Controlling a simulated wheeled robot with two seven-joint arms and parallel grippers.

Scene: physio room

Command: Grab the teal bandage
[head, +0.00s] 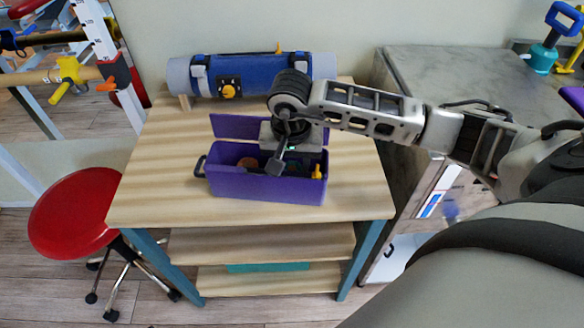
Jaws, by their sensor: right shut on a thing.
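My right gripper (276,164) reaches down into an open purple box (262,187) on the wooden table. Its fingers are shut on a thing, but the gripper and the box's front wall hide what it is. I cannot make out the teal bandage for certain. A brownish round item (247,162) lies in the box left of the gripper. A small yellow-orange item (317,172) shows at the box's right end. My left gripper is not in view.
The table (150,190) has clear room around the box. A blue roll-shaped device (250,75) lies along its back edge. A red stool (75,212) stands at left. A grey-topped cabinet (450,75) stands at right. A teal item (268,267) shows on a lower shelf.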

